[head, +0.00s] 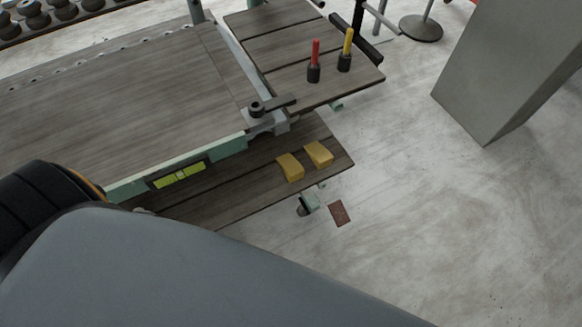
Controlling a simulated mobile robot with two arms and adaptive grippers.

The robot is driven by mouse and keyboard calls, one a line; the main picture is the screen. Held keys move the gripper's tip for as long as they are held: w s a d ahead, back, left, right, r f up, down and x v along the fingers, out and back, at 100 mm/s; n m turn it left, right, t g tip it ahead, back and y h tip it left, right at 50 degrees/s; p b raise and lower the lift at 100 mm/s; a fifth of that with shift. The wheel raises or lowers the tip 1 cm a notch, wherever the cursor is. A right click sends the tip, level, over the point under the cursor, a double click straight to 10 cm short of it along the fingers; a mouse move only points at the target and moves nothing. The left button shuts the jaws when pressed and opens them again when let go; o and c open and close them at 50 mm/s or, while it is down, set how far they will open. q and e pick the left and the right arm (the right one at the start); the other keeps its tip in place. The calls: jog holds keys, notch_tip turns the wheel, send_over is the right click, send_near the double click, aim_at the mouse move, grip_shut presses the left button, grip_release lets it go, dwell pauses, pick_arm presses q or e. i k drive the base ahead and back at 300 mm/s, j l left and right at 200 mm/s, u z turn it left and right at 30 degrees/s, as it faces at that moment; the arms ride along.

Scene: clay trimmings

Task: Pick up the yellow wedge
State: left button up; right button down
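Two yellow wedge-like blocks lie side by side on the lower wooden shelf (225,192) of a bench, near its right end. The nearer yellow wedge (290,167) is on the left, and the other yellow wedge (319,154) is just to its right and slightly farther back. A small gap seems to separate them. Both are unobstructed in the head view. Neither of my grippers is in view. Large grey and black parts, seemingly of my own body, fill the lower left and hide some of the bench's near side.
The bench top (120,90) overhangs the shelf's left part. A raised side board (262,45) carries a red-handled tool (314,62) and a yellow-handled tool (346,52). A grey block-like pillar (510,65) stands at upper right. The floor (450,220) to the right is largely clear.

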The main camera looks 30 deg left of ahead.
aim_at(293, 171)
jog(key=i+l+u, duration=0.1)
jog(key=u, duration=0.3)
jog(key=i+l+u, duration=0.15)
jog(key=u, duration=0.3)
jog(key=l+u, duration=0.2)
jog(key=u, duration=0.2)
jog(key=i, duration=0.05)
